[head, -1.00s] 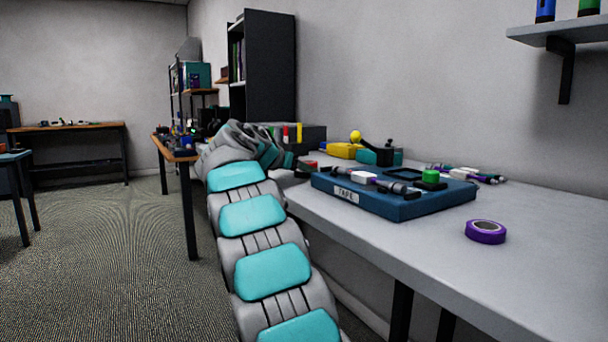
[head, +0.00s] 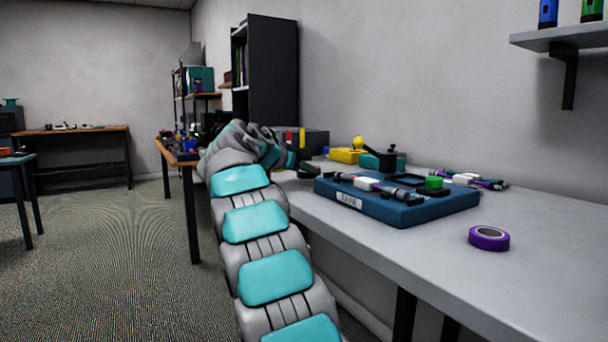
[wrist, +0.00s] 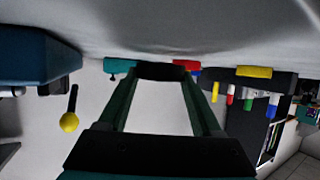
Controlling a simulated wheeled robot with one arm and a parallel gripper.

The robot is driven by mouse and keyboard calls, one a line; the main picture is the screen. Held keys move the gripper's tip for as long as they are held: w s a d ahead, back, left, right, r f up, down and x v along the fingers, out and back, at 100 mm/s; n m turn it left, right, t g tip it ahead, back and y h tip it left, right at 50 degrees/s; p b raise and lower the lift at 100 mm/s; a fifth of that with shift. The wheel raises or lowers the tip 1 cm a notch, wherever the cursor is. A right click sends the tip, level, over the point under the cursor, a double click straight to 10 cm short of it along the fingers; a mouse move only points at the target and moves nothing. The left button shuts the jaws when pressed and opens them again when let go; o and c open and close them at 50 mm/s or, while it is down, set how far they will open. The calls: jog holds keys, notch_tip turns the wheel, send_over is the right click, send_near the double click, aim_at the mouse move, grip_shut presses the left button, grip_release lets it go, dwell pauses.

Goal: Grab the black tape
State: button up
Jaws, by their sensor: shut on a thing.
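The black tape (wrist: 160,72) appears as a dark band between the fingertips in the wrist view. My gripper (wrist: 161,78) is shut on it, with a green finger on each side. In the head view my gripper (head: 303,168) is small and far off, by the left edge of the grey table, and the dark piece at its tip is too small to make out well. The table surface shows close to the tape in the wrist view; I cannot tell whether they touch.
Yellow (head: 346,155) and teal blocks stand behind. The table's front right is clear.

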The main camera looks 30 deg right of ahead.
notch_tip(320, 180, up, 5)
jog(key=shift+w+r+p, duration=0.1)
jog(key=shift+r+p, duration=0.05)
jog(key=shift+p, duration=0.8)
notch_tip(320, 180, up, 4)
jog(key=p, duration=0.3)
jog(key=shift+f, duration=0.25)
